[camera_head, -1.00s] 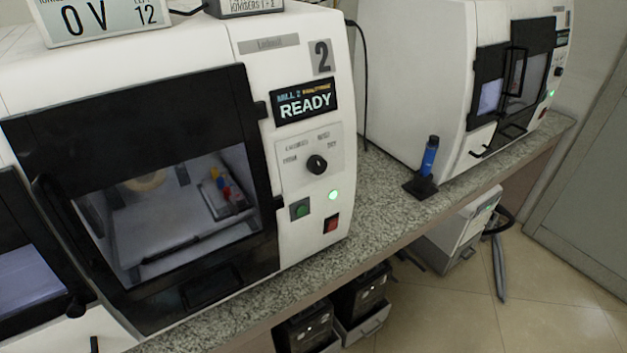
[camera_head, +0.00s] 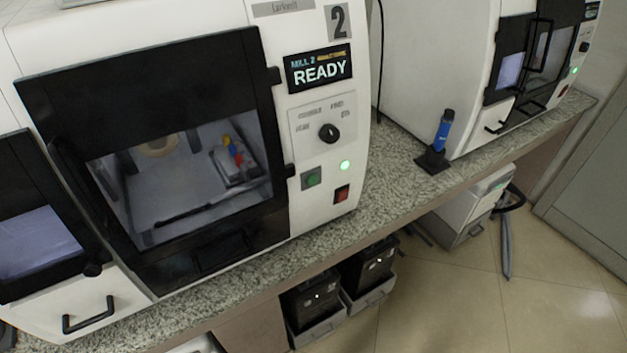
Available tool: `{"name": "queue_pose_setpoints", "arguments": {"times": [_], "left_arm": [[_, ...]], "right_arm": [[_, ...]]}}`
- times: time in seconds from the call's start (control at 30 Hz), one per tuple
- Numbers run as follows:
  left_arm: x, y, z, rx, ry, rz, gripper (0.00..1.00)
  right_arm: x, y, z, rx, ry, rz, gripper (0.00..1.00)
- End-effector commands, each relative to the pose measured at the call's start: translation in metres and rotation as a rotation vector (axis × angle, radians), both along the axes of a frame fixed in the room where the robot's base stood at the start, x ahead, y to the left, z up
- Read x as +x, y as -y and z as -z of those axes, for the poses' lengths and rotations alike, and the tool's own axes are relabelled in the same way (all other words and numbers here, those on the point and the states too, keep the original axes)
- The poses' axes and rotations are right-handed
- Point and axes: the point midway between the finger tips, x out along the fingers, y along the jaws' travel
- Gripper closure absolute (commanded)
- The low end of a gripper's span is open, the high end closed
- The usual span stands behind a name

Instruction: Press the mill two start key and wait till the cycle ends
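Mill 2 (camera_head: 275,218) is a white machine on the counter, marked with a large 2. Its display (camera_head: 320,69) reads "MILL 2" and "READY". A green key (camera_head: 311,178) sits on its front panel below a black rotary knob (camera_head: 329,133). A red switch (camera_head: 342,193) is to the lower right of the green key, and a round green lamp (camera_head: 345,165) is lit above it. The dark-framed door (camera_head: 165,88) is shut, with colored parts (camera_head: 234,155) and a pale ring inside. Neither of my grippers is in view.
Another white mill (camera_head: 425,60) stands to the right, and part of one shows at the left. A blue cylinder on a black stand (camera_head: 439,140) is on the granite counter (camera_head: 395,190). Black units sit in trays (camera_head: 315,295) below. The floor (camera_head: 450,300) at lower right is clear.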

Motion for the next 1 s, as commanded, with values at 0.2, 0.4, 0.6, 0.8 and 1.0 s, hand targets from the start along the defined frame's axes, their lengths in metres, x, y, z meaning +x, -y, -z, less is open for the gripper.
{"name": "queue_pose_setpoints", "arguments": {"times": [0.2, 0.4, 0.6, 0.8, 1.0], "left_arm": [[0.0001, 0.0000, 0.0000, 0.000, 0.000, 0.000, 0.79], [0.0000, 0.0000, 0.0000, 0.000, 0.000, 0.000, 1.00], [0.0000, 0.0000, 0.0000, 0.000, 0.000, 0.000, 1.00], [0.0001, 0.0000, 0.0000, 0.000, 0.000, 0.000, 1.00], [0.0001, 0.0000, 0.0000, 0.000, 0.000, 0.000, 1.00]], "right_arm": [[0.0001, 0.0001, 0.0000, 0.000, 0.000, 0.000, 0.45], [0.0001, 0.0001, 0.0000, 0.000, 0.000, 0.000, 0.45], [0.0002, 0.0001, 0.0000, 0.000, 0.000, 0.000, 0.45], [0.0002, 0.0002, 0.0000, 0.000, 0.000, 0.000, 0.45], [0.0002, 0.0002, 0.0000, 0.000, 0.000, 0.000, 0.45]]}}
